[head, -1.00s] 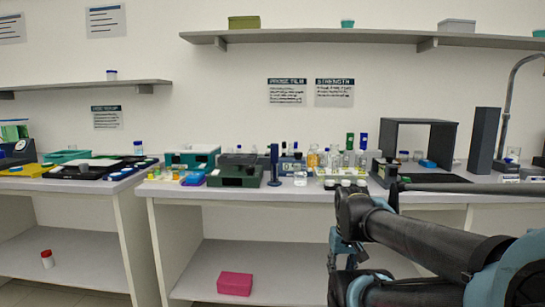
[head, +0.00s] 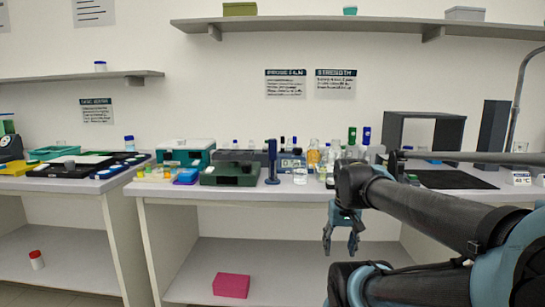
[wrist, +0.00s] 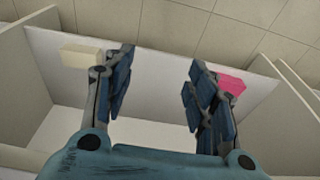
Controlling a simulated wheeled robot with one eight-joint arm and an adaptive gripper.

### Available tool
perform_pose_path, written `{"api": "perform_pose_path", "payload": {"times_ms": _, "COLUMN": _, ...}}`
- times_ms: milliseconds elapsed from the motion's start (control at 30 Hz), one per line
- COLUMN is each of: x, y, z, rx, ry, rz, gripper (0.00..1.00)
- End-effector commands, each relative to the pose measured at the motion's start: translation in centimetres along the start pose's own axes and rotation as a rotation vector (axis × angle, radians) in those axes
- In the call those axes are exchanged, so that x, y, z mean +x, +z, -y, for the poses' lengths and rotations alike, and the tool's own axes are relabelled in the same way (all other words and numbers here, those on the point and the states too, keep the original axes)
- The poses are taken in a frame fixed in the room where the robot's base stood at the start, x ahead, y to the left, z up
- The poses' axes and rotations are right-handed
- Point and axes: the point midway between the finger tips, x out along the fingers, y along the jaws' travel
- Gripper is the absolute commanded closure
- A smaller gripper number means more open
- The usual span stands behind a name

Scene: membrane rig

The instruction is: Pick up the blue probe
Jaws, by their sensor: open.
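No thing in view is clearly the blue probe. A slim dark blue upright piece (head: 272,160) stands on a small base near the front of the middle bench; I cannot tell if it is the probe or a stand. My gripper (head: 340,250) hangs fingers down in front of the bench, below its top, right of and lower than the dark blue piece. In the wrist view my gripper (wrist: 161,58) is open with nothing between its fingers. That view shows no probe.
A dark green device (head: 231,173), bottles (head: 313,158) and a dark open frame (head: 425,128) crowd the bench (head: 240,192). A pink box (head: 231,286) lies on the lower shelf. A cream box (wrist: 82,55) shows in the wrist view. A wall shelf (head: 300,25) runs above.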

Motion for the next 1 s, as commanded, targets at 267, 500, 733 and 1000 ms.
{"api": "perform_pose_path", "payload": {"times_ms": 267, "x": -10.5, "y": -9.3, "z": 3.1, "rx": 0.168, "ry": -0.006, "rz": 0.042, "gripper": 0.48}}
{"api": "perform_pose_path", "payload": {"times_ms": 500, "x": -18.2, "y": -17.0, "z": 6.8, "rx": 0.322, "ry": 0.001, "rz": 0.079, "gripper": 0.48}}
{"api": "perform_pose_path", "payload": {"times_ms": 733, "x": -24.5, "y": -23.8, "z": 11.3, "rx": 0.467, "ry": 0.017, "rz": 0.113, "gripper": 0.48}}
{"api": "perform_pose_path", "payload": {"times_ms": 1000, "x": -30.5, "y": -30.6, "z": 17.2, "rx": 0.635, "ry": 0.048, "rz": 0.146, "gripper": 0.48}}
